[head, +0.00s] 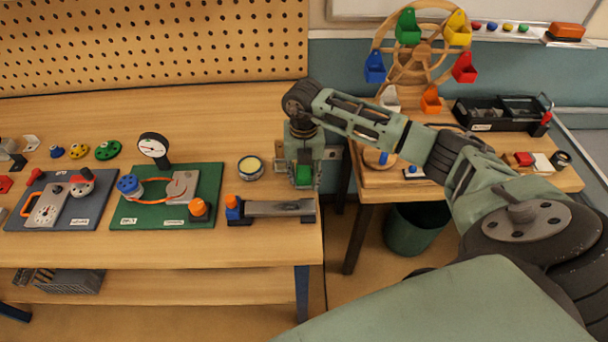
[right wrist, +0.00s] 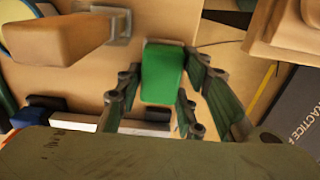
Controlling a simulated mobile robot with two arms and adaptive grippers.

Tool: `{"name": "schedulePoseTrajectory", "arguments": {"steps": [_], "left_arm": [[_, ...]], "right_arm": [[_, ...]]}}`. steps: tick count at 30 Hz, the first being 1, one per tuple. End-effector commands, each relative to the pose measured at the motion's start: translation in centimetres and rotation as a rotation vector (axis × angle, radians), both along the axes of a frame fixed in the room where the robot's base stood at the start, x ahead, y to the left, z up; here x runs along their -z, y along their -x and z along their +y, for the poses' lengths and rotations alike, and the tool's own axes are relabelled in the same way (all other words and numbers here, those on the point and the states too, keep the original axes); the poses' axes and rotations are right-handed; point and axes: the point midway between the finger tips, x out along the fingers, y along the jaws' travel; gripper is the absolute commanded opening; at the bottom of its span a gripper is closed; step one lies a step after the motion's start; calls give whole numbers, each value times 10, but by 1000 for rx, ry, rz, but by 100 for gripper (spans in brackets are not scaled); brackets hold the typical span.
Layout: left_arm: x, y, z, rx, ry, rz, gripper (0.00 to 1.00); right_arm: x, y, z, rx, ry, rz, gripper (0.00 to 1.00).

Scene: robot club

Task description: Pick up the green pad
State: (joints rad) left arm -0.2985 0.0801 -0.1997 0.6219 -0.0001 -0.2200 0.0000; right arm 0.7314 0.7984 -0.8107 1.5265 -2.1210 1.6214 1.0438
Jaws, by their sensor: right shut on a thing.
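The green pad (head: 304,175) is a small green block near the right end of the long workbench. My right gripper (head: 302,182) points down over it, with its fingers shut on it. In the right wrist view the green pad (right wrist: 163,72) lies between the fingertips (right wrist: 160,98), with its broad face showing. The gripper hides part of the pad in the head view. I cannot tell whether the pad touches the bench or hangs just above it. My left gripper is not in view.
A metal bar on a stand (head: 280,208) with a blue and orange end lies just in front of the gripper. A round yellow-topped tin (head: 250,167) stands to its left. A green board (head: 150,212) with a gauge is farther left. A model wheel (head: 422,55) stands behind right.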

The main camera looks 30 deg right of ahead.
Motion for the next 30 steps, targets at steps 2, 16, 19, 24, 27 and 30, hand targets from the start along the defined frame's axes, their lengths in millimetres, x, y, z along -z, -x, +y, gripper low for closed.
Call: {"name": "schedulePoseTrajectory", "arguments": {"steps": [2,16,19,24,27,30], "left_arm": [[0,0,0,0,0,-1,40],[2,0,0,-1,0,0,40],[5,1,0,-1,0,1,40],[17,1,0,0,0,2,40],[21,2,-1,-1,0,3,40],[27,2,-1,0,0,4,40]], "right_arm": [[0,0,0,0,0,0,22],[-3,0,0,0,0,-1,9],[-9,-1,-1,0,2,-3,9],[-35,-2,-1,0,1,-8,9],[-46,14,-6,0,3,-1,9],[-58,32,-11,0,4,-2,9]]}}
